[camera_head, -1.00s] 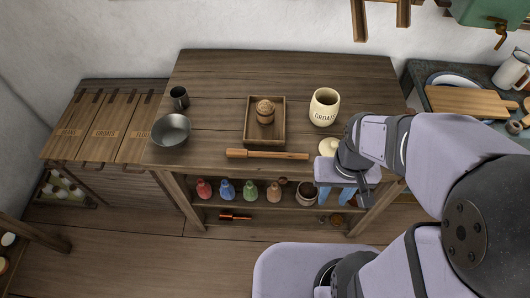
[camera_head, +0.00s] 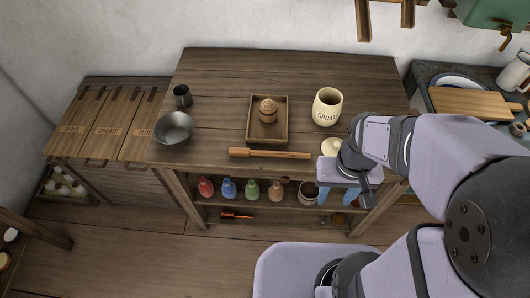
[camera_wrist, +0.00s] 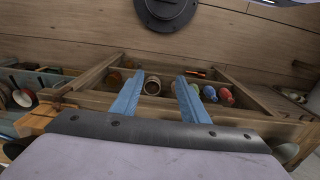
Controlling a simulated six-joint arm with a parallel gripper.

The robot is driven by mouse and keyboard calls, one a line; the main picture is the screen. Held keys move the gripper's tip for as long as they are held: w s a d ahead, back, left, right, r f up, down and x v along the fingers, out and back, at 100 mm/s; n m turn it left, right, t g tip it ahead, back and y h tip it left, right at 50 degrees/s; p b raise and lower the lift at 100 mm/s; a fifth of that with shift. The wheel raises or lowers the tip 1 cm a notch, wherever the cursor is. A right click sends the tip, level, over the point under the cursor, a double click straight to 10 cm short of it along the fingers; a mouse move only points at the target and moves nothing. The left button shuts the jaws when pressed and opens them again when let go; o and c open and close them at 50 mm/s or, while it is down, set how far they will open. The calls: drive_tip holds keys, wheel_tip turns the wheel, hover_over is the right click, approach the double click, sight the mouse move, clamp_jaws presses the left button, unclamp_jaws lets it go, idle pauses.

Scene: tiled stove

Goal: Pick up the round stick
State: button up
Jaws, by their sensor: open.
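My gripper (camera_head: 345,198) is to the right of the stick and lower in the picture, in front of the table's front edge. Its two blue fingers point down, apart and empty. In the wrist view the open fingers (camera_wrist: 160,82) frame the shelf below the tabletop. I cannot make out the stick in the wrist view.
On the table (camera_head: 220,75) stand a wooden tray (camera_head: 283,135) with a round wooden pot (camera_head: 268,111), a cream jar (camera_head: 327,106), a metal bowl (camera_head: 174,128) and a dark mug (camera_head: 182,96). A cream lid (camera_head: 330,146) lies near my gripper. Coloured bottles (camera_head: 229,188) fill the shelf below.

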drive_tip(key=shift+w, duration=0.1)
drive_tip(key=n+b, duration=0.5)
drive_tip(key=n, duration=1.2)
hover_over(248, 151)
drive_tip(key=f, duration=0.4)
drive_tip(key=shift+d+f, duration=0.15)
drive_tip(key=shift+d, duration=0.2)
drive_tip(key=shift+w+a+f+n, duration=0.1)
drive_tip(key=shift+w+a+n, duration=0.05)
drive_tip(key=shift+a+n, duration=0.35)
drive_tip(key=shift+d+f+p, duration=0.1)
drive_tip(key=shift+f+p, duration=0.85)
drive_tip(key=shift+f, duration=2.7)
drive_tip(key=shift+c, duration=0.6)
clamp_jaws()
